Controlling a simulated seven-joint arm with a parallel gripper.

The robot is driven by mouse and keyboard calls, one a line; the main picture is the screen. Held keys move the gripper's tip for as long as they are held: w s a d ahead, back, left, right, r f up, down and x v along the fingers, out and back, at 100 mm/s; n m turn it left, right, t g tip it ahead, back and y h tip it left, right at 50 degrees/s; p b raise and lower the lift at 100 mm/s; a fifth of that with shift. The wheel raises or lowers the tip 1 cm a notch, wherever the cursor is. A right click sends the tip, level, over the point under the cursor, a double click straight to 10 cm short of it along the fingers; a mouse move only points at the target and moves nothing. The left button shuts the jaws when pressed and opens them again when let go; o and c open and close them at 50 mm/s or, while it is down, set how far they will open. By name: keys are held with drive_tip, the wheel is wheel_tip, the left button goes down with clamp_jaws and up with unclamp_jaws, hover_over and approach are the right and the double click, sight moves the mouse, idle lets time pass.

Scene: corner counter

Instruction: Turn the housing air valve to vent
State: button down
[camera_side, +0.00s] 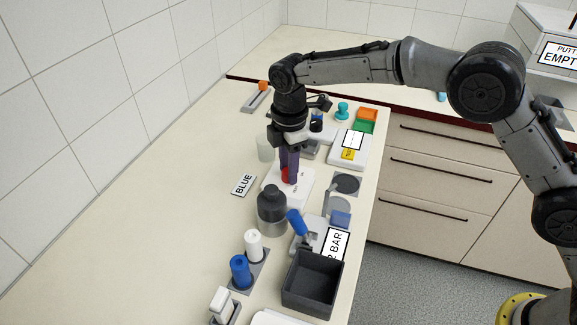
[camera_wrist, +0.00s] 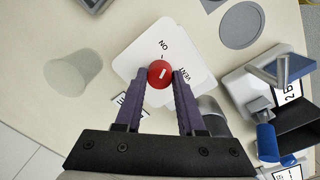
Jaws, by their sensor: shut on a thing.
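The air valve is a round red knob (camera_wrist: 160,74) on a white plate (camera_wrist: 142,48) marked ON and VENT. A pale line shows on the knob's top in the wrist view; I cannot tell exactly which label it points to. My gripper (camera_wrist: 160,76) has its two purple fingers at either side of the knob, shut on it. In the side view my gripper (camera_side: 289,178) points straight down over the white plate (camera_side: 304,188). Only a bit of the red knob (camera_side: 285,175) shows there, the rest hidden by the fingers.
A translucent cup (camera_side: 265,148) stands behind at left. A BLUE card (camera_side: 243,184) lies left. A dark open bin (camera_side: 312,284) sits near the front.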

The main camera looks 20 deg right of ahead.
sight(287, 171)
drive_tip(key=m, duration=1)
drive_tip(key=shift+r+m, duration=0.1)
drive_tip(key=shift+m, duration=0.3)
drive_tip(key=shift+w+m, duration=0.1)
drive_tip(key=shift+m, duration=1.8)
drive_tip(key=c, duration=0.5)
unclamp_jaws()
drive_tip(key=r, duration=1.3)
drive_tip(key=shift+a+r, duration=0.25)
drive_tip(key=shift+r, duration=0.15)
drive_tip(key=shift+d, duration=0.1)
